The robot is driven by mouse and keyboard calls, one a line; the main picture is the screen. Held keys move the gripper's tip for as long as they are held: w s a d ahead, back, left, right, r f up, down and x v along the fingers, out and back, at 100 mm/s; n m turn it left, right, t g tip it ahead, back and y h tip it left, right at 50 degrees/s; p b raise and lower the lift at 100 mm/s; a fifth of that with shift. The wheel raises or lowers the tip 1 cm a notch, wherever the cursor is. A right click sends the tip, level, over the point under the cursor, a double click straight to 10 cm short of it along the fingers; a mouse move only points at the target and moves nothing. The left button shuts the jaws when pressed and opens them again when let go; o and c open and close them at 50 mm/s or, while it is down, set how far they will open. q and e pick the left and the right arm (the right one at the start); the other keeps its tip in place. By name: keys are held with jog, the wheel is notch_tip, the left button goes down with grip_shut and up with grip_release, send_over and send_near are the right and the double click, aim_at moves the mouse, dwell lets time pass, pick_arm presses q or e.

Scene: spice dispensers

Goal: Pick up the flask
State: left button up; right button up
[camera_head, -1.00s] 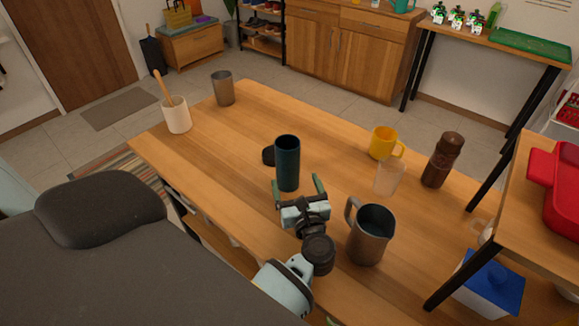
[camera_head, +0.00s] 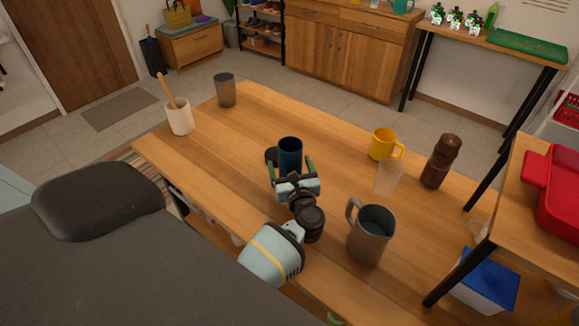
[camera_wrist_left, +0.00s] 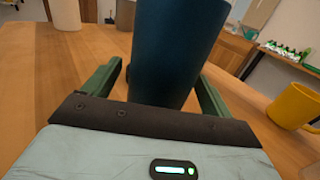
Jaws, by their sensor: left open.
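The flask (camera_head: 290,154) is a dark blue-teal open cylinder standing upright on the wooden table. It also fills the upper middle of the left wrist view (camera_wrist_left: 175,50). A dark round lid-like piece (camera_head: 271,155) lies beside it on the left. My left gripper (camera_head: 291,168) is open, with one green finger on each side of the flask. In the wrist view there is a small gap at the left finger, and I cannot tell whether the right finger touches. The gripper body hides the flask's base in the head view. My right gripper is not in view.
A metal pitcher (camera_head: 370,236) stands close to my left arm on the right. A clear cup (camera_head: 389,177), a yellow mug (camera_head: 384,144) and a brown mill (camera_head: 440,162) stand further right. A white utensil pot (camera_head: 180,117) and a grey tumbler (camera_head: 225,91) stand at the far left.

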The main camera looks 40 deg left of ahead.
pick_arm(q)
jog(key=shift+c, duration=0.2)
jog(key=c, duration=1.2)
jog(key=shift+r, duration=0.15)
